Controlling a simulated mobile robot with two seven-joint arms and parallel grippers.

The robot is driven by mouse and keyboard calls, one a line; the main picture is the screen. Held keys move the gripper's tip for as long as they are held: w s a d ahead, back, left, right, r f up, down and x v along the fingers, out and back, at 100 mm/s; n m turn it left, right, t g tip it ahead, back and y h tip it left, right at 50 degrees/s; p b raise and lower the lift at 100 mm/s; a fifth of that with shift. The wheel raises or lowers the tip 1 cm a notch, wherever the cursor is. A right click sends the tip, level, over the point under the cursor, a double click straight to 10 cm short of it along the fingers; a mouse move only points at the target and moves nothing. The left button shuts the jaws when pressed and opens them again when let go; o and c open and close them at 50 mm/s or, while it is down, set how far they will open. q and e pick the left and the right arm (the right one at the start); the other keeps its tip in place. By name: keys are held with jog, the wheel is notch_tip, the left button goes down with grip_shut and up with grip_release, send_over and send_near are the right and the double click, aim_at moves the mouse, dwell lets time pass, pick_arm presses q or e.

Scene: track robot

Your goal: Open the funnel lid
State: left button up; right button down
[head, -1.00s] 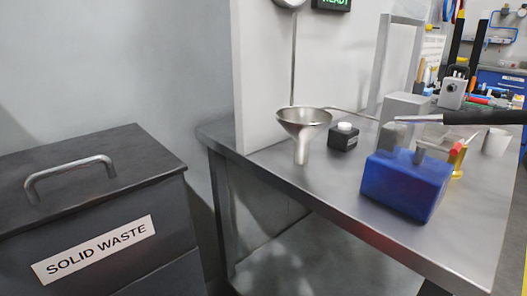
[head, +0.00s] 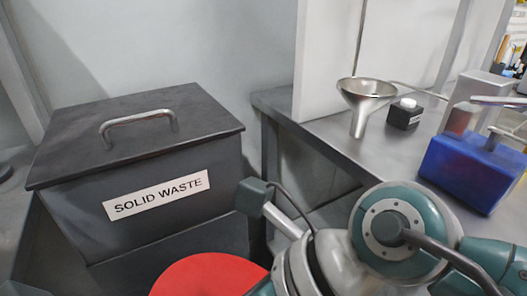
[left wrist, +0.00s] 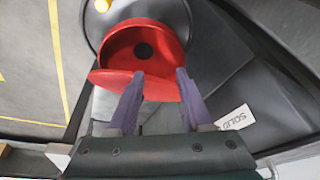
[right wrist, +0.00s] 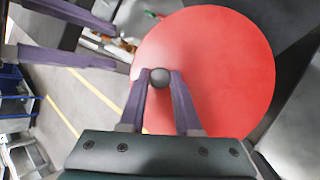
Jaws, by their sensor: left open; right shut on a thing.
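A flat round red lid (right wrist: 215,75) fills much of the right wrist view. My right gripper (right wrist: 160,90) is shut on its grey knob (right wrist: 160,77). In the left wrist view a red funnel (left wrist: 150,35) with a dark central hole sits on a grey drum top (left wrist: 100,30). A flat red edge shows along its near side. My left gripper (left wrist: 160,74) is open and empty, its tips close to that edge; I cannot tell whether they touch. Its fingers also show at upper left in the right wrist view (right wrist: 110,45). A red disc (head: 205,275) shows at the bottom of the head view, partly behind my arm.
A dark solid waste bin (head: 75,165) with a handle stands at left. A steel table (head: 335,148) at right holds a metal funnel (head: 366,95), a small black bottle (head: 404,115) and a blue box (head: 465,170). Yellow-lined floor (left wrist: 30,70) is open beside the drum.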

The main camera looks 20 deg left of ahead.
jog(key=shift+w+d+r+b, duration=0.25)
jog(key=shift+w+d+b, duration=0.15)
jog(key=shift+w, duration=0.05)
jog(key=shift+w+d+r+g+y, duration=0.15)
jog(key=shift+r+g+y, duration=0.15)
jog(key=shift+r+y, duration=0.1)
jog(key=c, duration=0.6)
grip_release()
jog(key=v, duration=1)
jog(key=shift+p, duration=0.35)
